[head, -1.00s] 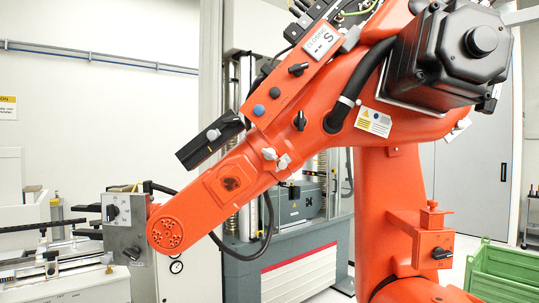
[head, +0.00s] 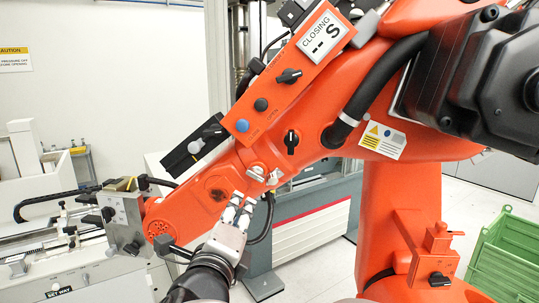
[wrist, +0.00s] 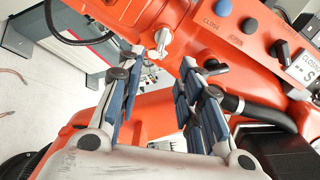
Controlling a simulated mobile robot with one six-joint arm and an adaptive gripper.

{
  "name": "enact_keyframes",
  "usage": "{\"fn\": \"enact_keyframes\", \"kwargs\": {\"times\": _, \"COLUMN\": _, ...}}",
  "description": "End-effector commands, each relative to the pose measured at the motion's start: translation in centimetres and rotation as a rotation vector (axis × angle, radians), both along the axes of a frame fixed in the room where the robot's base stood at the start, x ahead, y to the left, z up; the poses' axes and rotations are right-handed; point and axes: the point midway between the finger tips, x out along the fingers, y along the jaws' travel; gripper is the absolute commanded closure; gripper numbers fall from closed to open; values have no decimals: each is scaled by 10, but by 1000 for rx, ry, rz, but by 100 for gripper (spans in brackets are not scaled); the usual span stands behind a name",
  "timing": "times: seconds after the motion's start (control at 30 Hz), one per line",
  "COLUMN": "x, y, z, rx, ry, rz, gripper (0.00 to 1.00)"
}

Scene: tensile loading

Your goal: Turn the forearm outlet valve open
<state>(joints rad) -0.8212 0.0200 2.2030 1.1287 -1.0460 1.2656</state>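Pale metal valve handles (head: 272,176) sit on the underside of the orange forearm (head: 212,190). One handle (wrist: 160,40) shows at top middle in the wrist view. A black knob (head: 291,141) is on the forearm just above them, also in the wrist view (wrist: 215,67). I cannot tell which of these is the outlet valve. My gripper (head: 240,208) is below the forearm, left of the metal handles. In the wrist view my gripper (wrist: 158,64) is open, its blue-padded fingers apart and nothing between them. The handle lies beyond the fingertips, apparently not touched.
An orange panel with a blue button (head: 242,125), a dark button (head: 261,104), a black knob (head: 289,76) and a "CLOSING" display (head: 324,38) runs along the forearm. A grey machine (head: 297,222) stands behind. A green crate (head: 507,262) is at right.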

Motion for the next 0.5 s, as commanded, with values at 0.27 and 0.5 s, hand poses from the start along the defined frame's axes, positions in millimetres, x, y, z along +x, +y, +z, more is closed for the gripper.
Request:
{"fn": "enact_keyframes", "kwargs": {"times": 0.27, "x": 19, "y": -4, "z": 2, "rx": 28, "ry": -11, "rz": -32, "gripper": 67}}
{"fn": "enact_keyframes", "kwargs": {"times": 0.5, "x": 70, "y": -10, "z": 3, "rx": 27, "ry": -11, "rz": -32, "gripper": 67}}
